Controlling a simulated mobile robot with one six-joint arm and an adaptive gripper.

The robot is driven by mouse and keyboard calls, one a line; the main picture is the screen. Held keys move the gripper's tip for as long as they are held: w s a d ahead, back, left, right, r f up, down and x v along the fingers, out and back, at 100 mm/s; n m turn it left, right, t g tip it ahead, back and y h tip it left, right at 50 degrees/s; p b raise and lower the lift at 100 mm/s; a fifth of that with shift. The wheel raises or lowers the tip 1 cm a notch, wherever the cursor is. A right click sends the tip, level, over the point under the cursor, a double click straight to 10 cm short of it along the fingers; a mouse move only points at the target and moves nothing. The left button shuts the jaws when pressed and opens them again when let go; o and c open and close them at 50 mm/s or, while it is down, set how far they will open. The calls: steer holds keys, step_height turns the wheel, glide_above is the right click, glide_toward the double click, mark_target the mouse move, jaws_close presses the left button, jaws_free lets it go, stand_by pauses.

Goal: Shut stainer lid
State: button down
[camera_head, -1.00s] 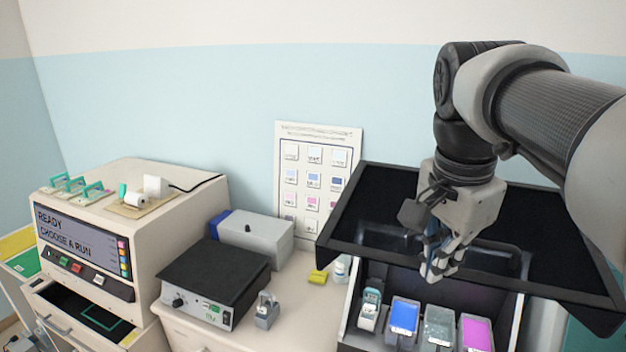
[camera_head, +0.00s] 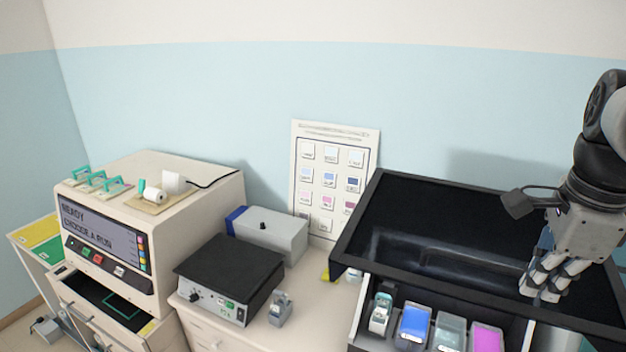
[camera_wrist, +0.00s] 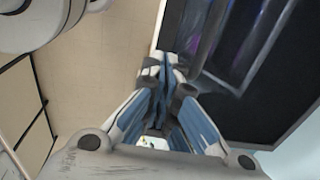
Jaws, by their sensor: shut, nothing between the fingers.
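The stainer lid (camera_head: 440,215), a broad dark panel with a raised black rim, stands open and tilted above the stainer's row of baths. Below it show a blue bath (camera_head: 413,326), a grey one (camera_head: 449,332) and a pink one (camera_head: 487,338). My gripper (camera_head: 538,292) is shut and empty, in front of the lid's right part in the head view; I cannot tell whether it touches. In the wrist view the closed fingers (camera_wrist: 165,70) point beside the lid's dark glossy underside (camera_wrist: 250,50). The stainer's right end is hidden.
A beige machine (camera_head: 150,235) with a screen stands at the left. A black-topped hot plate (camera_head: 230,270) and a grey box (camera_head: 268,232) sit on the counter (camera_head: 325,300) left of the stainer. A colour chart (camera_head: 335,175) stands against the wall behind.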

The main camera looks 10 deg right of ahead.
mark_target(525, 312)
steer(key=shift+w+d+f, duration=0.1)
steer(key=shift+w+f, duration=0.05)
steer(key=shift+f, duration=0.95)
steer(key=shift+w+d+f, duration=0.1)
steer(key=shift+f, duration=1)
steer(key=shift+f, duration=0.15)
